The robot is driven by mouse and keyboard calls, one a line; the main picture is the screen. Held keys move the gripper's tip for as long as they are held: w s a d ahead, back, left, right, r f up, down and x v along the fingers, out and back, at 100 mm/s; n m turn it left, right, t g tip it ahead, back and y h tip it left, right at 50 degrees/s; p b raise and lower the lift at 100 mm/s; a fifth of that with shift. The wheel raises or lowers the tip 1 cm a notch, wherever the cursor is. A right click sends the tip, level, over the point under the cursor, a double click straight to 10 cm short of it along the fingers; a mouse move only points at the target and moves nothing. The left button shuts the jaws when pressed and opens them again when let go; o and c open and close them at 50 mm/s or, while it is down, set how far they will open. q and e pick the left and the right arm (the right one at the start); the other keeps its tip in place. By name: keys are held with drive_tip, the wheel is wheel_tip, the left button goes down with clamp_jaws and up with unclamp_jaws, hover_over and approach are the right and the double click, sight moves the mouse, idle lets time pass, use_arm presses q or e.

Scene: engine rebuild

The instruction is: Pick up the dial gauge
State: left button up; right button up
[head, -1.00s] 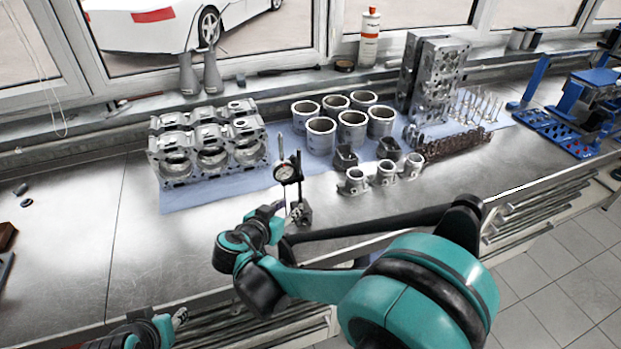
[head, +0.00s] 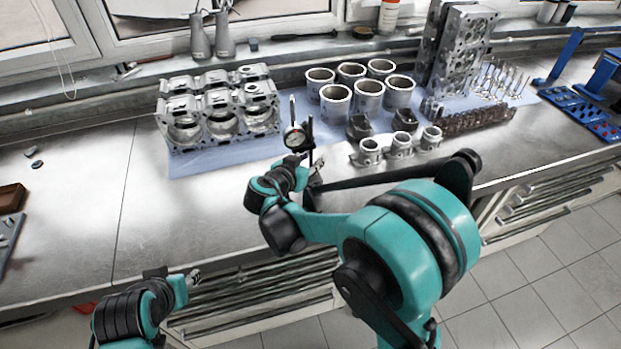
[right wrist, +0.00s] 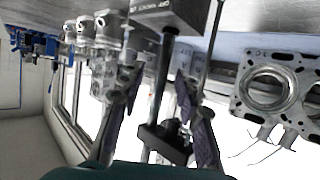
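My right gripper (right wrist: 158,80) is open, with one finger on each side of the gauge's post. I cannot tell whether either finger touches it. In the head view my right wrist hides most of the gripper and part of the base. My left gripper (head: 194,277) is low at the bench's front edge, away from the gauge; its fingers are too small to read.
An engine block (head: 218,112) is left of the gauge. Several cylinder liners (head: 336,102) and pistons (head: 370,151) stand close on its right. A cylinder head (head: 462,45) stands farther back. The bare bench (head: 75,220) at left is mostly clear.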

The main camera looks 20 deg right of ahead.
clamp_jaws()
drive_tip(key=shift+r, duration=0.2)
